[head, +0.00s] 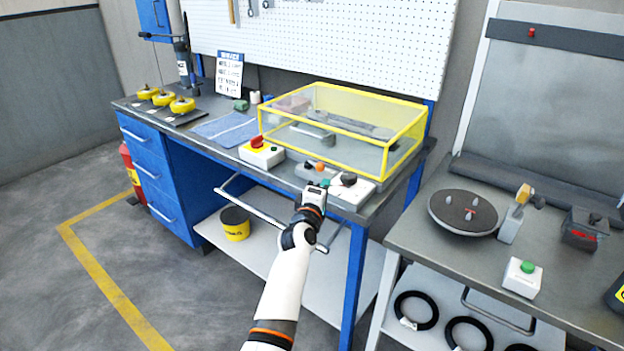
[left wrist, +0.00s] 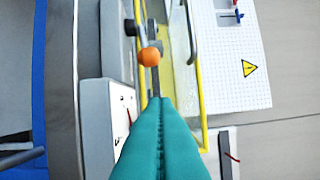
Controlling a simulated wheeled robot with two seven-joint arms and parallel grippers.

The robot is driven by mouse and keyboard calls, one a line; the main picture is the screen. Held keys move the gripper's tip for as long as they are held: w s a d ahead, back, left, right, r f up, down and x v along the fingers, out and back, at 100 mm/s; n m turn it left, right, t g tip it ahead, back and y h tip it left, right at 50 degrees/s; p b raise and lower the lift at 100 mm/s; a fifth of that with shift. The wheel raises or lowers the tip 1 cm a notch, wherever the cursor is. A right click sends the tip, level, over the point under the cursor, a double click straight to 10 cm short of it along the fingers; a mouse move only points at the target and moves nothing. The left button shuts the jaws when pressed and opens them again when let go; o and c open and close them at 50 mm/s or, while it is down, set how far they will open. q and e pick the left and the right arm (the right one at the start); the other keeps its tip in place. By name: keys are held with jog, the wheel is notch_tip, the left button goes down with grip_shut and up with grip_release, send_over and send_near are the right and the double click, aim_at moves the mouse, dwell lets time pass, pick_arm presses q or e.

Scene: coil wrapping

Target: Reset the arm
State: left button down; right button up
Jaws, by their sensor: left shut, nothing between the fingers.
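My left arm reaches up from the bottom of the head view. Its gripper (head: 321,184) is at the front edge of the workbench, beside a grey control box (head: 364,190) with a dark knob. In the left wrist view the teal fingers (left wrist: 160,102) are pressed together with nothing between them. An orange ball-shaped knob (left wrist: 149,56) shows just beyond the fingertips, apart from them in the picture. Whether the gripper touches the control box cannot be told. My right gripper is not in view.
A yellow-framed clear guard (head: 395,150) stands on the bench behind the gripper. A box with a red knob (head: 257,142) sits left of it. A second table at right holds a round dark disc (head: 450,216) and a green-button box (head: 522,277). The left floor is clear.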

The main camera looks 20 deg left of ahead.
pick_arm(q)
jog(key=shift+s+d, duration=0.45)
jog(key=shift+d, duration=0.2)
jog(key=shift+s+f, duration=0.1)
